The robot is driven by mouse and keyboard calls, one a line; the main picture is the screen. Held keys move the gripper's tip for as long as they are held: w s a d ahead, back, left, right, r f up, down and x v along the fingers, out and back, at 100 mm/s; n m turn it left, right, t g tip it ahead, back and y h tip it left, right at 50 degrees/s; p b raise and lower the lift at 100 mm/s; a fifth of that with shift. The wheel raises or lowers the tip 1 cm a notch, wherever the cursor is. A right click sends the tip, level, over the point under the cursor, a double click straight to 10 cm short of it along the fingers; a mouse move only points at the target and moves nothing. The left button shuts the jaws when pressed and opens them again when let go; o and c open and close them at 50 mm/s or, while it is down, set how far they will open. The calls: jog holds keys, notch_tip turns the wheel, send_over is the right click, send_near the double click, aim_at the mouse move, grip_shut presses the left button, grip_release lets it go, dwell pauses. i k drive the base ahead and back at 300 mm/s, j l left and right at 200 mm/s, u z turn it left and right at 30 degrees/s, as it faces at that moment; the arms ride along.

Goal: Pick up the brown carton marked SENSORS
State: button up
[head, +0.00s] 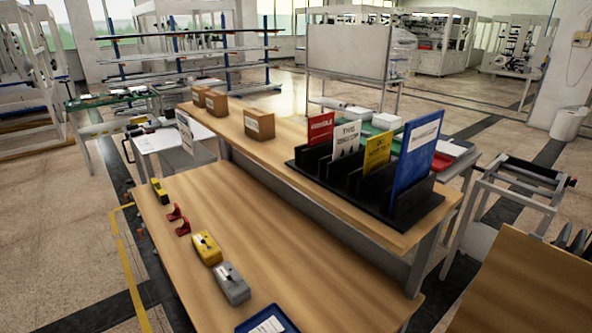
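Three brown cartons stand in a row on the left part of the raised wooden shelf (290,150). The nearest and largest-looking carton (260,126) has a white label with print too small to read. The middle carton (216,104) and the farthest carton (199,96) are smaller in the picture, and their markings cannot be read. I cannot tell which one is marked SENSORS. My gripper is not in this view.
A black rack (425,205) with red, white, yellow and blue boards stands right of the cartons. The lower bench (300,265) holds a yellow device (206,248), a grey device (231,283), red brackets (182,227) and a blue tray (268,320). Shelf space between cartons and rack is clear.

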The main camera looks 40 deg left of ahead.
aim_at(197, 91)
jog(key=k+j+u, duration=0.1)
jog(key=j+u, duration=0.25)
jog(key=k+j+u, duration=0.1)
jog(key=j+u, duration=0.55)
jog(key=k+l, duration=0.05)
jog(key=l, duration=0.05)
